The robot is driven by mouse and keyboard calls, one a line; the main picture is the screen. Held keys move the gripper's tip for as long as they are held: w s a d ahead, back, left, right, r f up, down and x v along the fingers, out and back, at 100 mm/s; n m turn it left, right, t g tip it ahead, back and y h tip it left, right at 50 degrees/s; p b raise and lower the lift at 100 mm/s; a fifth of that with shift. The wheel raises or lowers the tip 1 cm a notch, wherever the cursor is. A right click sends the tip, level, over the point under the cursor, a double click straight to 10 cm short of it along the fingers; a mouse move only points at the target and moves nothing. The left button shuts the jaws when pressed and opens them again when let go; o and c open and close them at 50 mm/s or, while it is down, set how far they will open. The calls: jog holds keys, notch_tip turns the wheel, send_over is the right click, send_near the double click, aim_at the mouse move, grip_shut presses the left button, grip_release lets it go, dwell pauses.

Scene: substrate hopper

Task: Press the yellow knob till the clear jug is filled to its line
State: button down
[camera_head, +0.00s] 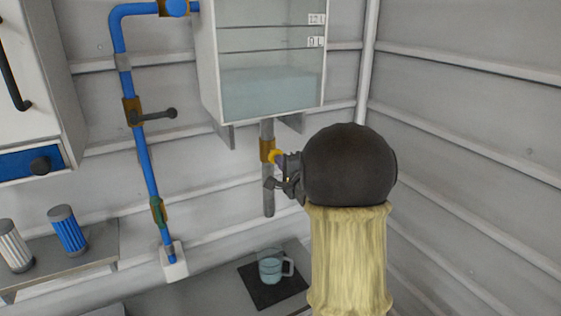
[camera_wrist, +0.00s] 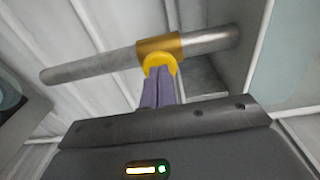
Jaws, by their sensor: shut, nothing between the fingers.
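The yellow knob (camera_head: 274,156) sits on a brass collar on the grey outlet pipe under the hopper. It also shows in the wrist view (camera_wrist: 159,62). My gripper (camera_head: 281,170) is shut and empty, with its fingertips at the knob; they appear to touch it in the wrist view (camera_wrist: 160,75). The clear jug (camera_head: 270,267) stands upright on a dark mat (camera_head: 255,290) below the pipe's open end. Bluish content shows in the jug, but its line is too small to make out. The clear-fronted hopper (camera_head: 268,95) holds pale bluish content in its lower part.
A blue pipe (camera_head: 140,150) with a dark lever handle (camera_head: 160,115) runs down the wall at left. A blue-striped canister (camera_head: 68,230) and a white-striped canister (camera_head: 14,247) stand on a shelf at lower left. The right wall is bare.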

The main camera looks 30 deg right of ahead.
jog(key=shift+w, duration=0.1)
jog(key=shift+w+a+r, duration=0.1)
jog(key=shift+w+r, duration=0.2)
jog(key=shift+w, duration=0.35)
jog(key=shift+a+r, duration=0.1)
jog(key=shift+r, duration=0.05)
dwell(1.2)
jog(key=shift+s, duration=0.1)
dwell(0.5)
jog(key=s+b, duration=0.3)
jog(key=s, duration=1.1)
jog(key=shift+d+f+b, duration=0.2)
jog(key=shift+f+b, duration=0.1)
jog(key=shift+b, duration=0.1)
jog(key=shift+s+a, duration=0.1)
jog(key=shift+s, duration=0.05)
